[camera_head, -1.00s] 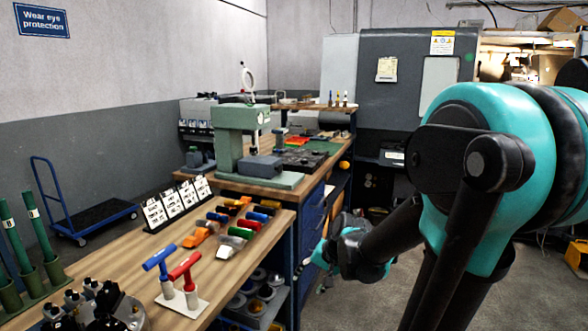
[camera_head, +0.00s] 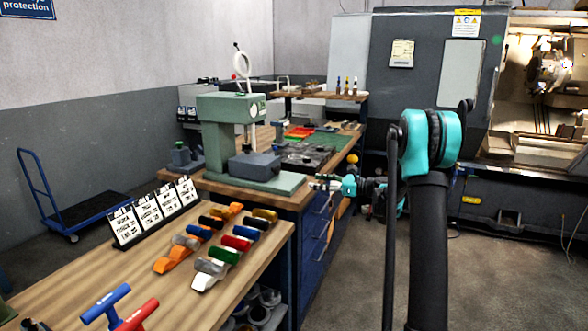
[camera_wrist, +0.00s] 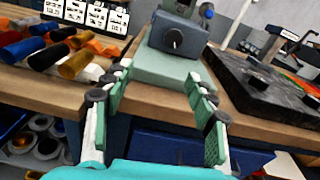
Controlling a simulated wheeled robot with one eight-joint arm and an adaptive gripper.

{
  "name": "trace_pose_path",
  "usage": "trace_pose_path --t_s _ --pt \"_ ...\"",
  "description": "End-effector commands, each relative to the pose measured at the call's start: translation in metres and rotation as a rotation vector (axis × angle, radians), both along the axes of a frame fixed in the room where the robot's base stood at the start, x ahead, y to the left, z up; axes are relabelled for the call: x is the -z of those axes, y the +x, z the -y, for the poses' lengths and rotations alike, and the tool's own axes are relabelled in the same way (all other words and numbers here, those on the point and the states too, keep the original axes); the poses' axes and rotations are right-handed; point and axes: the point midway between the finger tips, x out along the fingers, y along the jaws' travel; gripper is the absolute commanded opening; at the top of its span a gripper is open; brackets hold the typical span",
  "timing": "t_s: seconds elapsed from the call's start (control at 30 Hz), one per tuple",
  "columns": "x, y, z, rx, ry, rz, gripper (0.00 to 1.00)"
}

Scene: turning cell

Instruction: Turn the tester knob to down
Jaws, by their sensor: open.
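The green tester (camera_head: 222,140) stands on the far workbench, with a dark grey box (camera_head: 254,166) on its base. In the wrist view, the box (camera_wrist: 165,30) faces me and its round dark knob (camera_wrist: 174,39) shows on the front face. The knob's pointing direction is too small to tell. My gripper (camera_head: 318,183) is to the right of the tester's base in the head view. In the wrist view, my gripper (camera_wrist: 160,73) is open and empty, its green-padded fingers on both sides below the knob and apart from it.
A black plate (camera_wrist: 265,90) is right of the tester in the wrist view. The bench edge and blue drawers (camera_wrist: 180,145) are below my fingers. Floor to the right is clear.

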Motion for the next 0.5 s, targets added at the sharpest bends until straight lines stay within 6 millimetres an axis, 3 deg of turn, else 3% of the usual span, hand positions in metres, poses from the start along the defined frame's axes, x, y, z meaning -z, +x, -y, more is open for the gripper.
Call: trace_pose_path --t_s 0.27,0.5 --pt "-0.003 0.016 -0.004 -0.002 0.083 -0.052 0.57" --pt "-0.003 0.029 -0.041 -0.002 0.08 -0.051 0.57"
